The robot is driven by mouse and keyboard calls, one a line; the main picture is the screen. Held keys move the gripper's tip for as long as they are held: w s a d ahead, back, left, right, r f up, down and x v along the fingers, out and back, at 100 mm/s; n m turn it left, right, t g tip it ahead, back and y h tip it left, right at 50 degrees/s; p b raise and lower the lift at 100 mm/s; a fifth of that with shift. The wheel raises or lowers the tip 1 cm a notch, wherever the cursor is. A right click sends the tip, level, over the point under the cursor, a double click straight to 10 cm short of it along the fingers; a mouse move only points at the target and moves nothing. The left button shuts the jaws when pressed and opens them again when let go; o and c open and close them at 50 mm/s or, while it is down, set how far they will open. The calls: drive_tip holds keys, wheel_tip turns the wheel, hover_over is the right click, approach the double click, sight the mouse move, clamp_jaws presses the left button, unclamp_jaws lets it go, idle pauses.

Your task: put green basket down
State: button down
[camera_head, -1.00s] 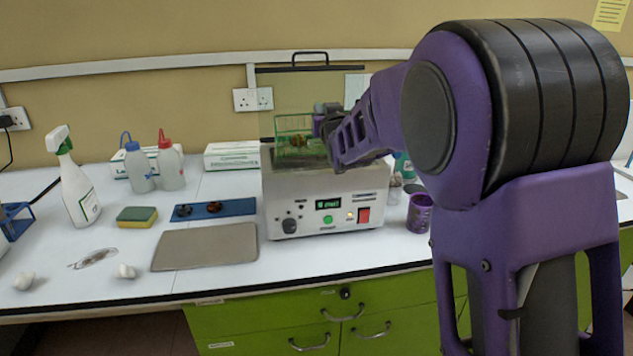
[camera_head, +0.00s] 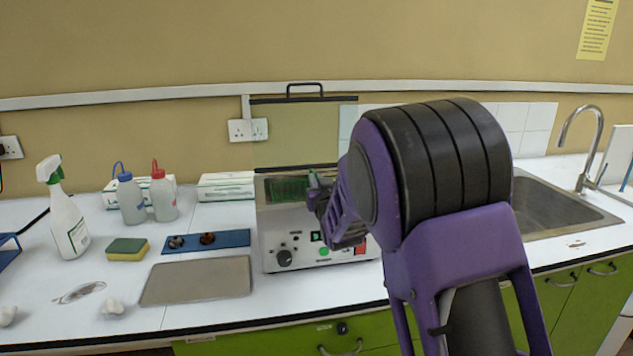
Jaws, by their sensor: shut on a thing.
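The green basket (camera_head: 287,189) shows at the top opening of the white bath machine (camera_head: 290,225), low behind its front edge. Its lower part is hidden by the machine. My gripper (camera_head: 318,192) is at the basket's right side and is shut on it, though my wrist hides most of the contact. The machine's clear lid with a black handle (camera_head: 304,90) stands raised at the back.
A grey tray (camera_head: 195,280) and a blue holder (camera_head: 207,242) with small dark parts lie left of the machine. A sponge (camera_head: 127,249), a spray bottle (camera_head: 66,220) and two wash bottles (camera_head: 163,196) stand farther left. A sink (camera_head: 555,205) is at the right.

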drive_tip(key=shift+s+f+b, duration=0.1)
drive_tip(key=shift+f+b, duration=0.6)
drive_tip(key=shift+b, duration=0.1)
drive_tip(key=c, duration=1)
unclamp_jaws()
drive_tip(key=shift+f, duration=0.25)
drive_tip(key=shift+o, duration=0.2)
drive_tip(key=shift+r+p, duration=0.55)
drive_tip(key=shift+p, duration=0.1)
drive_tip(key=shift+s+r, duration=0.15)
drive_tip(key=shift+s, duration=0.05)
drive_tip(key=v, duration=1.1)
drive_tip(key=shift+s+r, duration=0.2)
drive_tip(key=shift+r, duration=0.15)
drive_tip(key=shift+d, duration=0.15)
